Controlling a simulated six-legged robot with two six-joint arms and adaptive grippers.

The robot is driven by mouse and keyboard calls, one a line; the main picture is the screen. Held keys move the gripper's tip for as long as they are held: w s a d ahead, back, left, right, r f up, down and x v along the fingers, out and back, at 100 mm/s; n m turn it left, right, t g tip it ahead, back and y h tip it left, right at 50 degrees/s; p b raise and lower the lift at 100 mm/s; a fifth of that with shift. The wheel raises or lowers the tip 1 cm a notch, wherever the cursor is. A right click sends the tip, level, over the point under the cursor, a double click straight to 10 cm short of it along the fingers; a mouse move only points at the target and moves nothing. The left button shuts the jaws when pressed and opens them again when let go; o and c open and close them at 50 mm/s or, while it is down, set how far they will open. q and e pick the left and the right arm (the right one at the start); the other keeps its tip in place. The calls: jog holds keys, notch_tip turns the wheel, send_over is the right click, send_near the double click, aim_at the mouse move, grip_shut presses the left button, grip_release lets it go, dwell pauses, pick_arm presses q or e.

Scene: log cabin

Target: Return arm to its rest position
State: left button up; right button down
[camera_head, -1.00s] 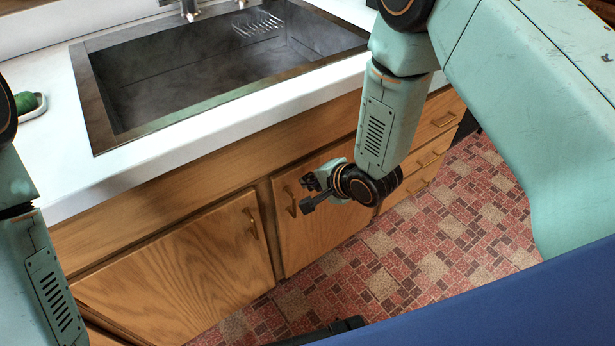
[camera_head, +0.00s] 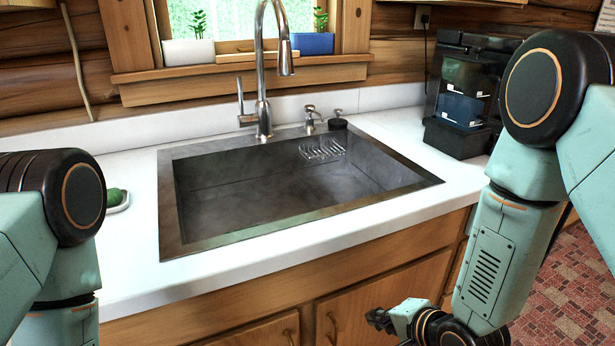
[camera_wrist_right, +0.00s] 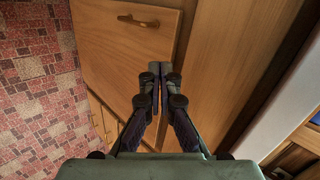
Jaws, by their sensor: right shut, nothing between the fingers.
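My right arm (camera_head: 490,265) hangs bent on the right side of the head view. Its gripper (camera_head: 380,318) is at the bottom, in front of the cabinet doors below the sink. In the right wrist view the gripper's fingers (camera_wrist_right: 155,84) are together and empty, with wooden cabinet fronts behind them. My left arm (camera_head: 60,260) comes in at the left edge of the head view. Its gripper lies outside the frame.
A dark sink (camera_head: 250,205) with a tall faucet (camera_head: 262,80) is set in the white counter (camera_head: 130,250). A coffee machine (camera_head: 465,95) stands at the back right. Wooden cabinet doors (camera_head: 375,305) are below the counter. Patterned floor (camera_wrist_right: 35,80) is open beside them.

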jog(key=s+d+f+n+g+h, duration=0.1)
jog(key=s+d+f+n+g, duration=0.1)
jog(key=s, duration=0.7)
jog(key=s+d+f+n+g+h, duration=0.1)
jog(key=s+d+f+n+g, duration=0.1)
jog(key=s+f+n, duration=0.3)
jog(key=s+d+f+n+g+h, duration=0.2)
jog(key=s+f+n+g, duration=0.2)
jog(key=s, duration=1)
jog(key=shift+f+n+g, duration=0.3)
jog(key=shift+n, duration=0.2)
jog(key=shift+s, duration=0.1)
